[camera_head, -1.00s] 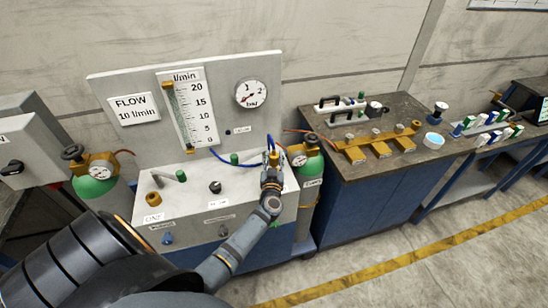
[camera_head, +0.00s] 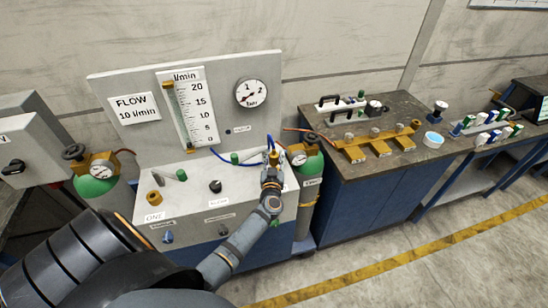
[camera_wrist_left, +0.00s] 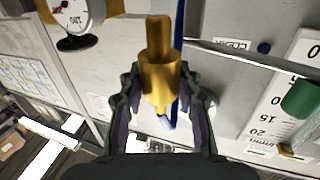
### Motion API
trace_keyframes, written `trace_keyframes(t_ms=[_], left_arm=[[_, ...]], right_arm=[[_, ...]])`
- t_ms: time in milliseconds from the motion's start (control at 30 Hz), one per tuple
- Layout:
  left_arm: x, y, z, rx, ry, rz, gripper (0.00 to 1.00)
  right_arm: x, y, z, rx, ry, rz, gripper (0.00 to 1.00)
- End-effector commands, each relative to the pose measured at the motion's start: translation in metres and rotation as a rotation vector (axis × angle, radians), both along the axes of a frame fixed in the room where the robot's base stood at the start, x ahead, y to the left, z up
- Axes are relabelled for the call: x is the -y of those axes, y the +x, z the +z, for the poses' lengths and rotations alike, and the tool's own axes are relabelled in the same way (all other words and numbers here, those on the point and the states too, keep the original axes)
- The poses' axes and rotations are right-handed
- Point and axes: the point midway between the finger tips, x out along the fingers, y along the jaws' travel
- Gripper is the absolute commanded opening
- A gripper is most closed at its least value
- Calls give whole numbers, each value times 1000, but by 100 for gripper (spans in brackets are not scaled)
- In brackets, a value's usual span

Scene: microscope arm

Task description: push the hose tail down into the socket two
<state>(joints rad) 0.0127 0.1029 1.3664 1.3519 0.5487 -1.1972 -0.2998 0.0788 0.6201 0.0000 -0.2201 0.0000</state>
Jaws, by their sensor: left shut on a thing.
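My left gripper (camera_head: 272,168) is shut on the brass hose tail (camera_wrist_left: 160,75), over the right end of the grey bench panel. In the left wrist view the tail is a stepped brass cylinder between the fingers (camera_wrist_left: 160,95), its narrow end pointing away from the palm. A blue hose (camera_head: 238,161) runs to it from the left along the panel; part of it also shows behind the tail in the wrist view. Socket two is not clearly visible; my gripper covers that part of the panel. I cannot tell whether the tail touches a socket. My right gripper is not in view.
The upright panel with the flow scale (camera_head: 194,108) and a pressure gauge (camera_head: 250,92) stands behind. A brass fitting (camera_head: 154,198) sits by the label ONE at the left. A green gas cylinder (camera_head: 309,164) stands close to the right of my gripper.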

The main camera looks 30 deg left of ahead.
Motion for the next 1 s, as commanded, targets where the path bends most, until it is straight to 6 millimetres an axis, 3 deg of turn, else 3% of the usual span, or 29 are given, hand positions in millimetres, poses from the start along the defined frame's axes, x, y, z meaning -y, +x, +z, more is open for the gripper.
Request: trace_keyframes(t_ms=[1000], left_arm=[[0,0,-25,1,-1,0,0]], right_arm=[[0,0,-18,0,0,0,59]])
